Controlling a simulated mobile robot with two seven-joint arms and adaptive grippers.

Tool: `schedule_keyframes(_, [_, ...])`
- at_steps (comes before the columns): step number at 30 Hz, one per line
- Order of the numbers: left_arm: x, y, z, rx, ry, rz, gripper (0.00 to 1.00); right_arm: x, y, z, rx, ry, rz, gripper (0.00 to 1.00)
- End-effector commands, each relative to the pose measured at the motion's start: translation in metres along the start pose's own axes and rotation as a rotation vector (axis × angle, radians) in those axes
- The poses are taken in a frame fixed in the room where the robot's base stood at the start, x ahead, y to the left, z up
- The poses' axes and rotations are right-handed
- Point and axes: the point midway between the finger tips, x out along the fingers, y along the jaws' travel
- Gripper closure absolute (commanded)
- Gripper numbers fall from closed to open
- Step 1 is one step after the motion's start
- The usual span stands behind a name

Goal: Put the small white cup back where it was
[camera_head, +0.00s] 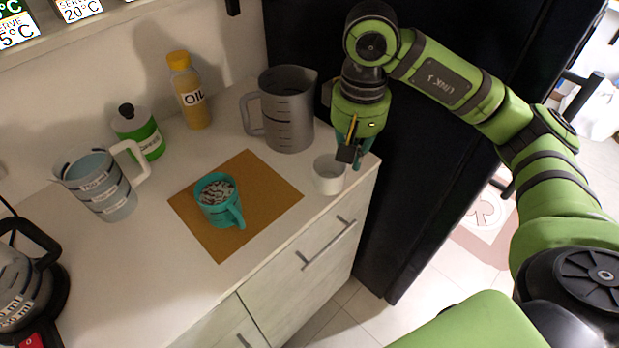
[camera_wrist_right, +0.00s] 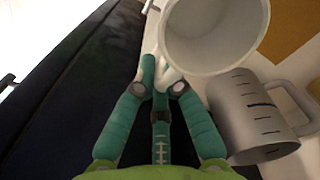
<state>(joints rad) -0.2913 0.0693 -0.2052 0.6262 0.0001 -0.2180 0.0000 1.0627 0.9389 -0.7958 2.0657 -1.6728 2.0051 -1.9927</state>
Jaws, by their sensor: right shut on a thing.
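The small white cup (camera_head: 328,175) is at the right end of the counter, near its front edge and right of the brown mat. It looks upright, and I cannot tell whether its base touches the counter. My right gripper (camera_head: 350,155) reaches down beside the cup and is shut on its side. In the right wrist view the white cup (camera_wrist_right: 213,35) fills the top, its inside looks empty, and the right gripper's fingertips (camera_wrist_right: 165,72) meet at its near edge. My left gripper is not in view.
A grey measuring jug (camera_head: 287,110) stands behind the cup. A teal mug (camera_head: 218,200) with dark contents sits on the brown mat (camera_head: 262,185). An oil bottle (camera_head: 190,95), green-white bottle (camera_head: 138,132), clear jug (camera_head: 100,185) and kettle (camera_head: 22,285) stand further left. A dark cabinet borders the right.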

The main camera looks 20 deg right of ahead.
Motion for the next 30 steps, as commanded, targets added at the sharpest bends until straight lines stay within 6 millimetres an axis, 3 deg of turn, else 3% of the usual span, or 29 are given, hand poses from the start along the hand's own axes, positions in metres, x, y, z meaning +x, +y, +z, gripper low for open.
schedule_keyframes(6, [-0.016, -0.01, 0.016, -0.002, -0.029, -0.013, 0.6, 0.018, -0.024, -0.028, 0.001, -0.007, -0.004, 1.0])
schedule_keyframes(16, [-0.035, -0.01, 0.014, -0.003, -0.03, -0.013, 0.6, 0.06, -0.064, -0.081, 0.002, -0.004, -0.002, 1.0])
schedule_keyframes(23, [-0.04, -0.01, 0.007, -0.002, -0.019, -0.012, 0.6, 0.074, -0.07, -0.09, 0.002, -0.005, 0.001, 1.0])
schedule_keyframes(30, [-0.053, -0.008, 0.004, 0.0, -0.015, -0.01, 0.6, 0.105, -0.07, -0.089, 0.001, -0.004, 0.0, 1.0])
